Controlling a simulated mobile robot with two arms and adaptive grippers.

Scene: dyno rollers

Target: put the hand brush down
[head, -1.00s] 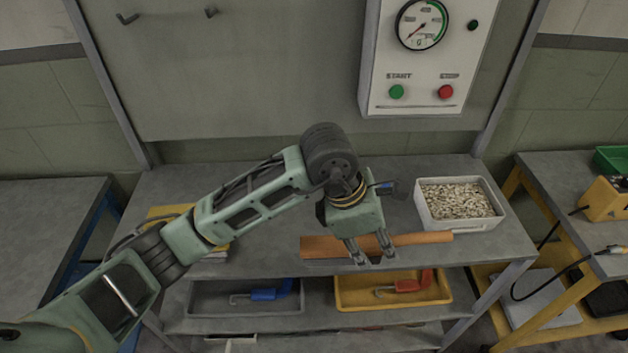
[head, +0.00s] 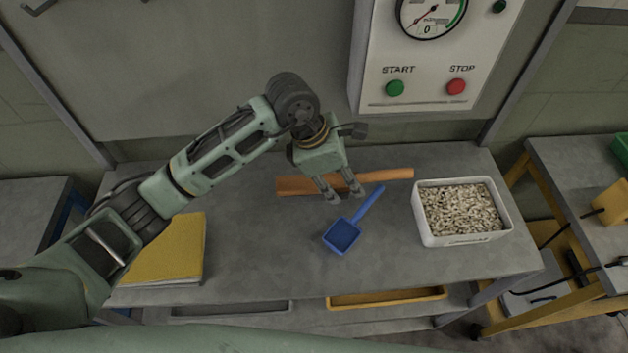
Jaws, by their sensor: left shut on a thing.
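The hand brush (head: 292,186) shows as a long, narrow orange-brown piece lying crosswise over the back half of the workbench (head: 260,240). My left gripper (head: 341,194) comes down from behind it and is shut on it near its middle. The fingers hide part of the brush, and its bristles cannot be made out. Whether the brush touches the bench top or hangs a little above it, I cannot tell. My right gripper is not in view.
A blue scoop (head: 342,236) lies on the bench just in front of the brush. A white bin of pale pellets (head: 460,212) stands to the right. A yellow folder-like item (head: 170,248) lies left. Bare bench shows between folder and scoop. A control panel (head: 430,60) rises behind.

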